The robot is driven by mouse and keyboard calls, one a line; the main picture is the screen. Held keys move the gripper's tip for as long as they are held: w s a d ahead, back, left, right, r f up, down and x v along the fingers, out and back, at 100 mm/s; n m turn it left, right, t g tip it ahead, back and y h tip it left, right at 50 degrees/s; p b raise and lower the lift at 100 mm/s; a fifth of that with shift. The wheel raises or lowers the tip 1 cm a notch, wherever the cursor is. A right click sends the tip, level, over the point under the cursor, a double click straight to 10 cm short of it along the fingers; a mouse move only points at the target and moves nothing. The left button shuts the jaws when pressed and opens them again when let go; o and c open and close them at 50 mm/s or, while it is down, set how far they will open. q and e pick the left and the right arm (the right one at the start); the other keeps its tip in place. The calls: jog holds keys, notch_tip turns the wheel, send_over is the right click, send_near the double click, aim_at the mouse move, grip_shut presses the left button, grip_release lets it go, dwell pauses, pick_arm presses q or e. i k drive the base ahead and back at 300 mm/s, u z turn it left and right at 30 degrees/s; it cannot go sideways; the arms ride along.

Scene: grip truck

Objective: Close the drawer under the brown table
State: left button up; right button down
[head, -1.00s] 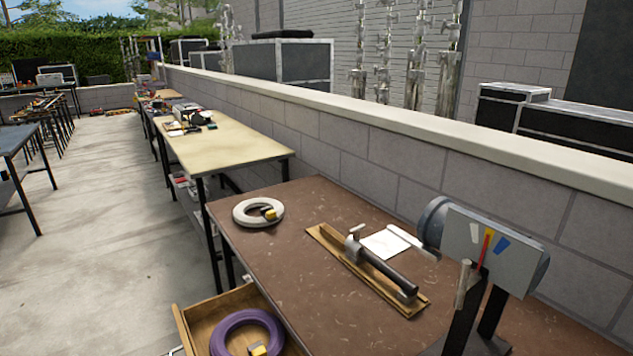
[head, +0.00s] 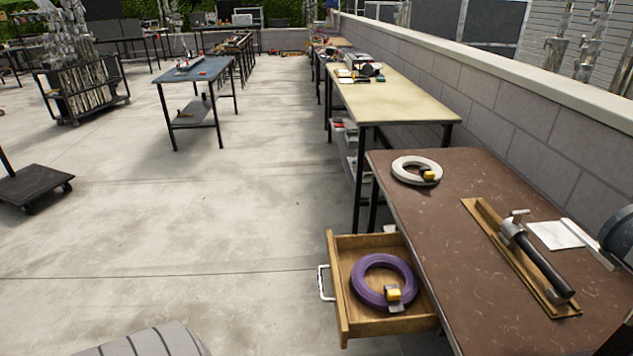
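The brown table (head: 440,217) stands at the right in the head view. Its wooden drawer (head: 343,290) is pulled out from under the tabletop, toward the left. The drawer has a white handle (head: 322,283) on its front. A purple ring (head: 364,287) with a small yellow-and-grey piece lies inside the drawer. Neither of my grippers shows in this view.
On the brown table are a white ring (head: 402,172), a wooden board (head: 482,226) with a metal tool, and a white sheet (head: 556,234). A beige table (head: 405,98) and wall (head: 480,98) stand behind. The concrete floor (head: 240,230) left of the drawer is clear.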

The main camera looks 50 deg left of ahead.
aim_at(355, 319)
jog(key=k, duration=0.3)
jog(key=u, duration=1.35)
jog(key=i, duration=0.5)
jog(key=z, duration=0.05)
jog(key=k, duration=0.3)
jog(key=u, duration=0.7)
jog(key=i, duration=0.65)
jog(key=z, duration=0.5)
